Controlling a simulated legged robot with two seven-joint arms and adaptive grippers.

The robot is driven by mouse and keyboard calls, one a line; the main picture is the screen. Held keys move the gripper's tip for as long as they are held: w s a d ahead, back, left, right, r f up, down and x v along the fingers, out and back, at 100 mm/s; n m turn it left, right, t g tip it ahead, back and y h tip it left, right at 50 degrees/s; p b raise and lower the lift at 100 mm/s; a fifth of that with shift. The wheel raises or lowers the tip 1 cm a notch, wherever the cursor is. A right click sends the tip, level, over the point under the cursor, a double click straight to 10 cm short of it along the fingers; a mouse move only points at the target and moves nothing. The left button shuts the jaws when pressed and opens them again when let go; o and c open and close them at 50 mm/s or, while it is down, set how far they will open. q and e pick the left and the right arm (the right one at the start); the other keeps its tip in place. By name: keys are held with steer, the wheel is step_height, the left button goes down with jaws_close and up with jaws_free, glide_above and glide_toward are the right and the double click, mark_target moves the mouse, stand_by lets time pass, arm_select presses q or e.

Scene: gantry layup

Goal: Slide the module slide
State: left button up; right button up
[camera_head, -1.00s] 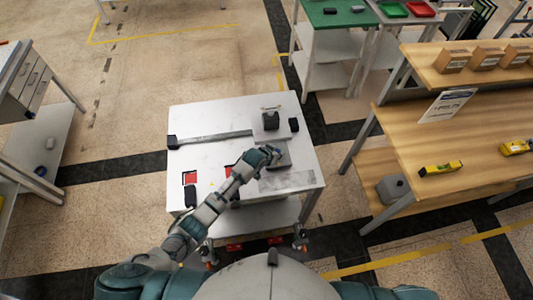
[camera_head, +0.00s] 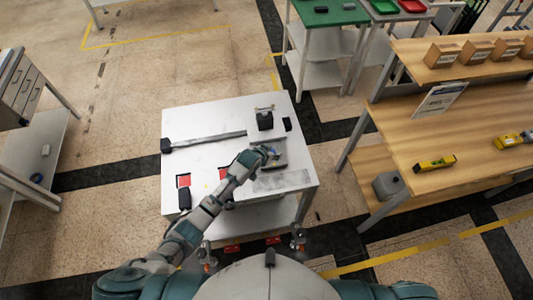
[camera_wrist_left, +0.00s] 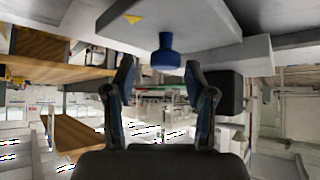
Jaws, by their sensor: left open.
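A white table (camera_head: 215,160) stands in front of me with a dark rail (camera_head: 205,140) running across its top. A dark block (camera_head: 265,122) sits at the rail's right part. A grey slab (camera_head: 277,145) lies nearer to me. I cannot tell which of these parts is the module slide. My left gripper (camera_head: 269,153) reaches over the table at the slab and partly hides it. In the left wrist view my left gripper (camera_wrist_left: 160,78) is open and empty. A blue knob (camera_wrist_left: 166,52) on a pale surface shows just beyond its fingertips, roughly between them. My right gripper is not in view.
Black end blocks (camera_head: 167,146) (camera_head: 287,124) stand at both ends of the rail's line. Red squares (camera_head: 183,180) and a black object (camera_head: 185,198) are on the table's near left. A wooden bench (camera_head: 430,135) stands to the right.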

arm_select(q)
steer(key=v, duration=1)
steer(key=shift+a+r, duration=0.15)
steer(key=shift+a, duration=0.15)
steer(key=shift+s+d, duration=0.1)
steer(key=s+a+f+n+g+y, duration=0.1)
steer(key=s+a+f, duration=0.1)
steer(key=s+a, duration=0.6)
steer(key=s+a+f+n+g+y, duration=0.2)
steer(key=s+a, duration=0.1)
steer(key=s, duration=0.9)
steer(key=s+a+f+n+g+y, duration=0.1)
steer(key=s+a+f, duration=0.1)
steer(key=s+a, duration=0.65)
step_height(320, 180, down, 25)
steer(key=s+d+g+b, duration=0.1)
steer(key=s+d, duration=0.2)
steer(key=s+a+f+g+b, duration=0.1)
steer(key=s+a+f, duration=0.2)
steer(key=s+f, duration=1.5)
steer(key=shift+s+a+f+g, duration=0.2)
steer(key=shift+f+g, duration=0.2)
steer(key=shift+f, duration=0.3)
